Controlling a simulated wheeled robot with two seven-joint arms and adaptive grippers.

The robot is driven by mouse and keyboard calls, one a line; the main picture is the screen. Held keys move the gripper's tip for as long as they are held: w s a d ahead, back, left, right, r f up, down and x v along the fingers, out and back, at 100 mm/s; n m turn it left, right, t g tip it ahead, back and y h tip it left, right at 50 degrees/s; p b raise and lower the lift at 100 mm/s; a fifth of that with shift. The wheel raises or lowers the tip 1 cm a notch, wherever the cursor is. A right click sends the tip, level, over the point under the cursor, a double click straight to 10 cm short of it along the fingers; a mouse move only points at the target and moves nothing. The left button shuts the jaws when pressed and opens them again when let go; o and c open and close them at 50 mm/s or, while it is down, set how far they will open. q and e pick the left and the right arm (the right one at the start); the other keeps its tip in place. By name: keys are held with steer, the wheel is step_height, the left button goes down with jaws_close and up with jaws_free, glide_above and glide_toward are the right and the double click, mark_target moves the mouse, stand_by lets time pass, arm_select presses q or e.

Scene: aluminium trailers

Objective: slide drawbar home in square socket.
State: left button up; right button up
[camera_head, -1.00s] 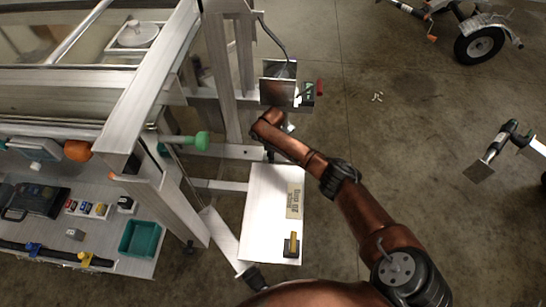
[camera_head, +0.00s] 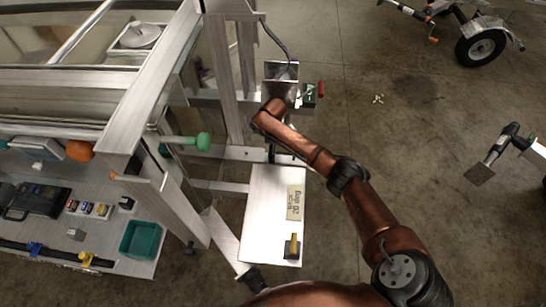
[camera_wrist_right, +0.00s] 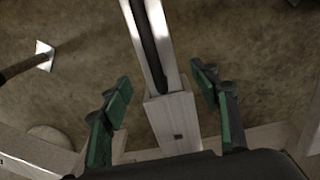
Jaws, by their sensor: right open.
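In the right wrist view a long pale bar with a dark strip along its middle, seemingly the drawbar (camera_wrist_right: 162,40), runs down to a square-sided pale metal block, seemingly the socket (camera_wrist_right: 172,122). The bar meets the top of the block; how deep it sits I cannot tell. My right gripper (camera_wrist_right: 163,90) is open, with green-padded fingers on either side of the bar and block, apart from both. In the head view my copper right arm reaches over the trailer frame and hides most of this place. My left gripper is not in view.
A white platform (camera_head: 265,225) with a label and a small yellow-handled block lies below my arm. A green-knobbed handle (camera_head: 203,142) sticks out from the aluminium frame. The shelf at left holds a teal tray (camera_head: 140,238).

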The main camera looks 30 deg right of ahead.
step_height(320, 180, up, 7)
steer(key=shift+f, duration=0.15)
stand_by(0.5)
